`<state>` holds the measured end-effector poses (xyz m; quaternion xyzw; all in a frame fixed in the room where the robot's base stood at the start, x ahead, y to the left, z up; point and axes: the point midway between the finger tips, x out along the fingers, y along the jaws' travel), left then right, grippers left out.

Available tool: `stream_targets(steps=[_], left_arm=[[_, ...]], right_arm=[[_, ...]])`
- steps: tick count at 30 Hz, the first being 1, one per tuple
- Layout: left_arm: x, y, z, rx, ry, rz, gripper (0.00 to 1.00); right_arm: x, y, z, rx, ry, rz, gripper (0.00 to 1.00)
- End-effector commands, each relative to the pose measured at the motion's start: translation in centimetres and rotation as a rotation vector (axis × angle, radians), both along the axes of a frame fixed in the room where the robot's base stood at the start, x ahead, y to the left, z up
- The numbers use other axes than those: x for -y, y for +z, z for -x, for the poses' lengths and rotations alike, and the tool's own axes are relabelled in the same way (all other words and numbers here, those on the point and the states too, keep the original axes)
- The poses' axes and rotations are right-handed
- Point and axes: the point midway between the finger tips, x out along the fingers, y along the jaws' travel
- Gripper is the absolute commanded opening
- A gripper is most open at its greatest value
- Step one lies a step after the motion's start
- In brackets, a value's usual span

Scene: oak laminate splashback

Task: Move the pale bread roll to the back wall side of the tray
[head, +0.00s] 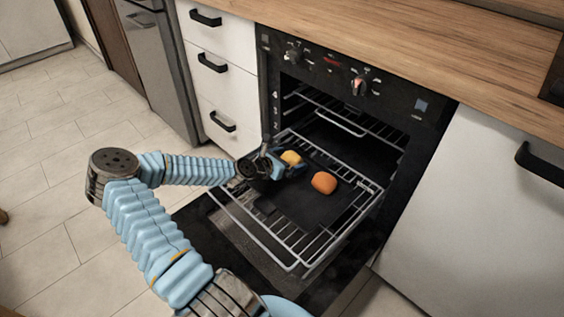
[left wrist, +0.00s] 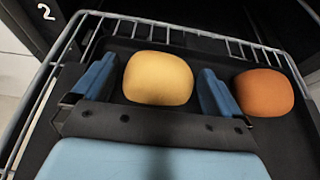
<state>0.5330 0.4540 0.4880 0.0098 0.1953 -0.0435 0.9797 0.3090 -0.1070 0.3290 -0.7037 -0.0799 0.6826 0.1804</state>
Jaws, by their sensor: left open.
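The pale bread roll (head: 291,158) sits on the dark tray (head: 297,203) towards its left side. In the left wrist view the pale roll (left wrist: 158,78) lies between the two blue fingers of my left gripper (left wrist: 157,88), with a narrow dark gap on each side. My left gripper (head: 272,163) is open around the roll in the head view. An orange-brown roll (head: 324,182) rests on the tray to the right of the pale one, and it also shows in the left wrist view (left wrist: 264,92). My right gripper is not in view.
The tray lies on a pulled-out wire rack (head: 286,266) in front of the open oven. Another rack (head: 341,122) is higher inside the oven. The oven door (head: 210,228) hangs open below. White drawers (head: 222,80) stand left, a white cupboard (head: 480,215) right.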

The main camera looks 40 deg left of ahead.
Motion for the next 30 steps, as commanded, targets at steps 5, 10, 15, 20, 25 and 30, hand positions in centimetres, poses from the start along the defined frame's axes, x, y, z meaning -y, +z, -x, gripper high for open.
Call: stream_targets(steps=[5,10,15,20,25,30], left_arm=[[-0.4,1.1,2.9,-0.001,0.005,0.001,1.0],[-0.8,2.7,6.6,-0.001,0.006,0.002,1.0],[-1.0,4.0,9.5,-0.001,0.004,0.002,1.0],[-1.0,4.5,10.8,-0.001,0.001,0.0,1.0],[-0.9,4.6,11.0,0.0,-0.001,-0.001,1.0],[-1.0,4.5,11.0,0.0,0.0,0.0,1.0]], right_arm=[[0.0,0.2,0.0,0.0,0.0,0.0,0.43],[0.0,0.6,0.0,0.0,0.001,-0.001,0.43],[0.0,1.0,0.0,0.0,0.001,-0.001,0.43],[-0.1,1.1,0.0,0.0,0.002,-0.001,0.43],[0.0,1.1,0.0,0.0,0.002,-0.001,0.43],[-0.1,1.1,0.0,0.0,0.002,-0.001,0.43]])
